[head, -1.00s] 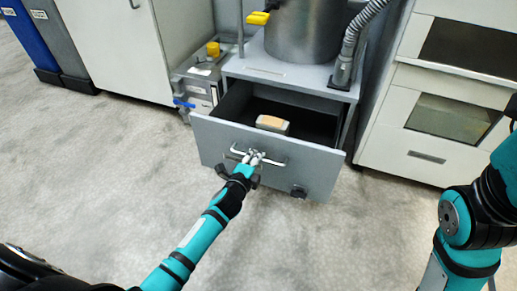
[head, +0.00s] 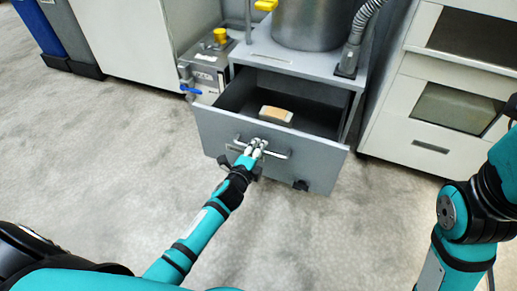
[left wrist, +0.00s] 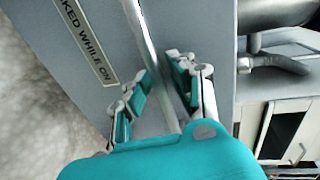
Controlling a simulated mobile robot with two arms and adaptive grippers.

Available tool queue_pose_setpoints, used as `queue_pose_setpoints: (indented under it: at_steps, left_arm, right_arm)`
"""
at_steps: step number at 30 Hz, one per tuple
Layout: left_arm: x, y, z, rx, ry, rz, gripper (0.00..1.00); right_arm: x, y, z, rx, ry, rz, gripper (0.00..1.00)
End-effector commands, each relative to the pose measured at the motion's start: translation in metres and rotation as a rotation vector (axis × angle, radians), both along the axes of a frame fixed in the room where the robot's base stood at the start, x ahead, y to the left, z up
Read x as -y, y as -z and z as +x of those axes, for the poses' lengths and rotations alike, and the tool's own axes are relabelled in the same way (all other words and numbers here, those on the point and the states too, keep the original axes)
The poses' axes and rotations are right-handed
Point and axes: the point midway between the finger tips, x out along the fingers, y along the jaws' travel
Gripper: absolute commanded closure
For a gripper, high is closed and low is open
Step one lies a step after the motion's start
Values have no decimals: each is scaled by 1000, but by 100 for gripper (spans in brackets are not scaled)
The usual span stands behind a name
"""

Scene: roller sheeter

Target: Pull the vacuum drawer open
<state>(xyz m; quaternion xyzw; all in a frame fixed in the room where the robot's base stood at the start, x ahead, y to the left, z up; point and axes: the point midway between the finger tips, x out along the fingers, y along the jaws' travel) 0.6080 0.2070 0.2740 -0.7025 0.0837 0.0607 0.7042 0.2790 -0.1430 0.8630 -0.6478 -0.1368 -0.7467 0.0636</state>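The grey vacuum drawer (head: 220,135) stands partly pulled out of the cabinet, its inside showing. Its metal bar handle (head: 278,154) is on the front panel. My left gripper (head: 257,148) is at this handle. A small box with an orange-tan top (head: 276,116) lies inside the drawer. My right arm shows at the right edge, but its gripper is out of view.
A metal pot (head: 308,25) and a ribbed hose (head: 362,28) are on the cabinet top (head: 285,52). A pump unit with a blue lever (head: 203,72) stands left of the drawer. A white cabinet (head: 395,140) stands close on the right. The floor in front is clear.

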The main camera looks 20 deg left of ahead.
Motion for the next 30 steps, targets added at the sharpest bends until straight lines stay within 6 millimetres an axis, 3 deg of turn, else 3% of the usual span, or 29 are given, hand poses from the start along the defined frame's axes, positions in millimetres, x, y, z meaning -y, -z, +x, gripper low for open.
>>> queue_pose_setpoints:
  at_steps: [2, 13, 24, 30]
  left_arm:
    - [0, 0, 0, 0, 1, 0, 66]
    - [0, -1, -8, -1, 1, 1, 66]
    - [-2, -15, -80, -2, 2, 0, 66]
    - [-4, -22, -108, -1, 0, -1, 66]
  right_arm:
    - [0, 0, 0, 0, 0, 0, 60]
    - [0, -1, -1, 8, 1, -1, 60]
    - [0, -1, -1, 4, 1, 0, 60]
    - [0, -1, -1, 3, 1, 0, 60]
